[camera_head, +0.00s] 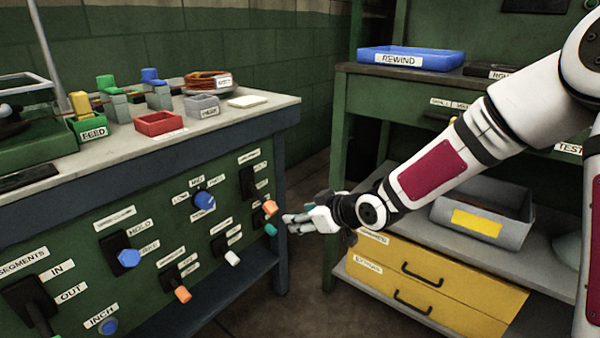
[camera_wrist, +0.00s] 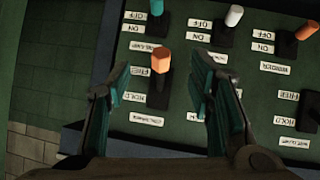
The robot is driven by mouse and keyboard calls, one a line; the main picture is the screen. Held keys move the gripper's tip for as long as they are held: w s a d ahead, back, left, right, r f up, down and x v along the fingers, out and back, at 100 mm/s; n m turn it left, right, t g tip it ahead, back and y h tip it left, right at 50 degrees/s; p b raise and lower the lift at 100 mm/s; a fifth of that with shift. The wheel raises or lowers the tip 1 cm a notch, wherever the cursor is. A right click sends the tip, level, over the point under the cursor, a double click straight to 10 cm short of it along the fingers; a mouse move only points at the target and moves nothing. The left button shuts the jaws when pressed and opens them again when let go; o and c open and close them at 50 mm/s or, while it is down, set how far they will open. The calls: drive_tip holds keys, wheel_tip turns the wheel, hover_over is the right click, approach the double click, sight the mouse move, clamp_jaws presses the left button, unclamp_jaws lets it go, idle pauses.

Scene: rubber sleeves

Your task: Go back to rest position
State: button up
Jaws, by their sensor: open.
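My gripper (camera_head: 293,221) is open and empty, just right of the control panel's right end in the head view. In the wrist view its two fingers (camera_wrist: 165,70) stand apart. An orange-knobbed lever (camera_wrist: 160,60) shows between them; I cannot tell how near it is or whether a finger touches it. The same orange knob (camera_head: 270,207) shows in the head view, with a teal knob (camera_head: 271,230) just below it. The wrist view also shows the teal knob (camera_wrist: 157,7), a white knob (camera_wrist: 234,15) and another orange knob (camera_wrist: 306,31), beside upside-down labels.
The green control panel (camera_head: 80,230) carries several levers and a blue dial (camera_head: 204,201). Its worktop holds a red tray (camera_head: 158,123) and other small items. To the right, a shelf unit has a blue tray (camera_head: 411,58), a grey bin (camera_head: 484,212) and yellow drawers (camera_head: 440,285). Dark floor lies between.

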drive_tip(key=s+d+r+m+g+h, duration=0.25)
drive_tip(key=s+d+r+h, duration=0.2)
drive_tip(key=s+d, duration=0.5)
drive_tip(key=s+d+r+m+g+h, duration=0.25)
drive_tip(key=s+d+h, duration=0.25)
drive_tip(key=s+d, duration=0.4)
drive_tip(key=s+r+m+g+y, duration=0.1)
drive_tip(key=s+r+m+g, duration=0.15)
drive_tip(key=s, duration=1.05)
drive_tip(key=s+r+m+g+y, duration=0.1)
drive_tip(key=s+r+m, duration=0.25)
drive_tip(key=s, duration=1.05)
wheel_tip(320, 180, up, 37)
drive_tip(key=t+p, duration=0.4)
drive_tip(key=p, duration=3.2)
drive_tip(key=shift+w+d, duration=0.2)
